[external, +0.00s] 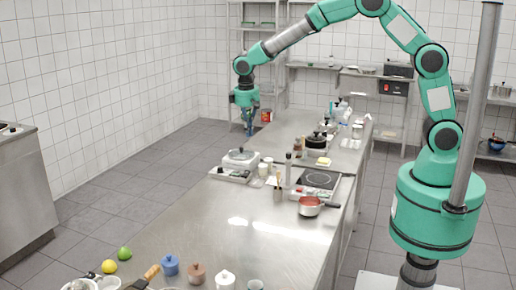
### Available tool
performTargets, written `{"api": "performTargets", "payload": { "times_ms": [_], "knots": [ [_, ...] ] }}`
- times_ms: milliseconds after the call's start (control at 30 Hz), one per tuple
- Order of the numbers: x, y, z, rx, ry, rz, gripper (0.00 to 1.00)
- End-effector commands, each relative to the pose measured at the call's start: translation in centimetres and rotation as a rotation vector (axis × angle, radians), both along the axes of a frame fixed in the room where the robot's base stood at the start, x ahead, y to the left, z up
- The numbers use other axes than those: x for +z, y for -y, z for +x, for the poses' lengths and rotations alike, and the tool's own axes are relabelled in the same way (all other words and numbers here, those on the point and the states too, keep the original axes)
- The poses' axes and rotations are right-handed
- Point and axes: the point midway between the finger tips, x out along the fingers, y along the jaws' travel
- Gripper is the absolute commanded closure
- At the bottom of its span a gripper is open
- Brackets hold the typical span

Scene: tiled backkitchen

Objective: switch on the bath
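My gripper (249,130) hangs fingers-down at the left end of my raised arm, near the far left edge of the steel counter (240,222). Its fingers are small and dark, and I cannot tell whether they are open or shut. No thing is clearly held in it. I cannot tell for sure which thing is the bath. No switch state is readable.
A dark pot (317,142), bottles and small containers crowd the far counter. Fruit and lidded jars (196,272) stand at the near end. The counter's middle front is clear. Shelving (385,110) with a red-fronted box stands behind.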

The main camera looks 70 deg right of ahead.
Motion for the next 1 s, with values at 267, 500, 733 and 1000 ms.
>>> {"api": "performTargets", "payload": {
  "times_ms": [267,500,733,1000],
  "knots": [
    [-2.0,-0.3,1.2,0.0,-0.015,-0.007,1.0],
    [-2.1,-0.3,1.2,0.0,-0.016,-0.007,1.0],
    [-2.2,-0.3,1.2,0.0,-0.017,-0.007,1.0],
    [-4.1,0.0,1.1,-0.001,-0.018,-0.007,1.0]
  ]
}}
